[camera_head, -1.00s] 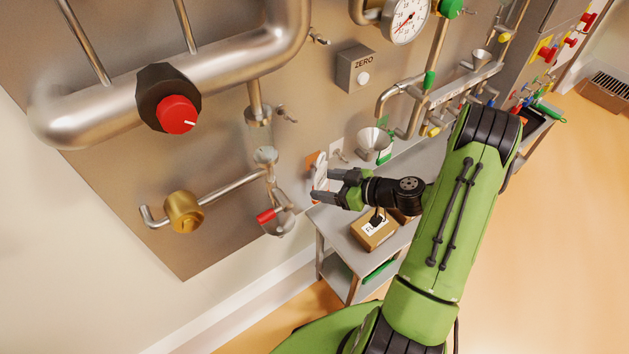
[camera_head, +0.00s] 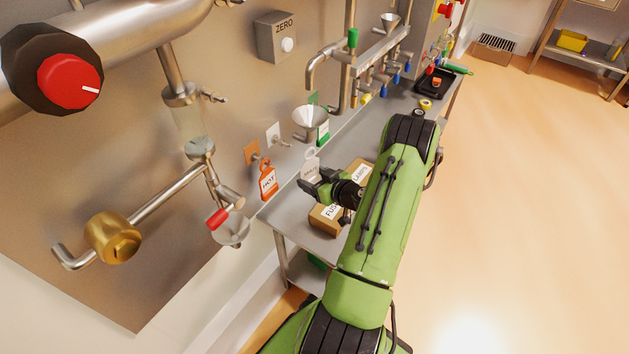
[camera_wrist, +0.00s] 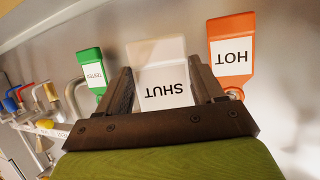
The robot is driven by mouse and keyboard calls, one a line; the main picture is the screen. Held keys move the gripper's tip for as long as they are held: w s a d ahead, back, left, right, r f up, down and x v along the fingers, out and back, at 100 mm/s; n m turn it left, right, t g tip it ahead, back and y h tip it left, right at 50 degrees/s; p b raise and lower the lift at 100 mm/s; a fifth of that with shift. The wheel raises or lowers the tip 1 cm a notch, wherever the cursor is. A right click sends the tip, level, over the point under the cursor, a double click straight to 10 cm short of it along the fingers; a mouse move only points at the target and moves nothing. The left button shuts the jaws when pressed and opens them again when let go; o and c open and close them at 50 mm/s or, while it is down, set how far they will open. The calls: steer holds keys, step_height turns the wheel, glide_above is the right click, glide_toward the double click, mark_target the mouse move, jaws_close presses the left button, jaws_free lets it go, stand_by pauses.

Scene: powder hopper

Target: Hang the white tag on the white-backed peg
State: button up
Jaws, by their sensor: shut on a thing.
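My gripper (camera_head: 308,183) is shut on the white tag (camera_head: 310,166), above the bench and out from the wall panel. In the wrist view the tag (camera_wrist: 160,62) stands between both fingers, its label reading SHUT upside down. The white-backed peg (camera_head: 273,134) is on the panel, up and left of the held tag and apart from it; nothing hangs on it. It cannot be made out in the wrist view, where the tag blocks the middle.
Left of the white-backed peg, the orange HOT tag (camera_head: 268,181) hangs below the orange-backed peg (camera_head: 251,152). To the right are a metal funnel (camera_head: 310,122) and a green tag (camera_head: 323,132). Labelled cardboard boxes (camera_head: 326,219) stand on the grey bench (camera_head: 290,213) below.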

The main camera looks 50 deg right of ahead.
steer(key=w+f, duration=0.1)
steer(key=w, duration=0.7)
steer(key=shift+a+f, duration=0.3)
steer(key=shift+a, duration=0.05)
stand_by(0.4)
stand_by(0.4)
steer(key=o, duration=1.1)
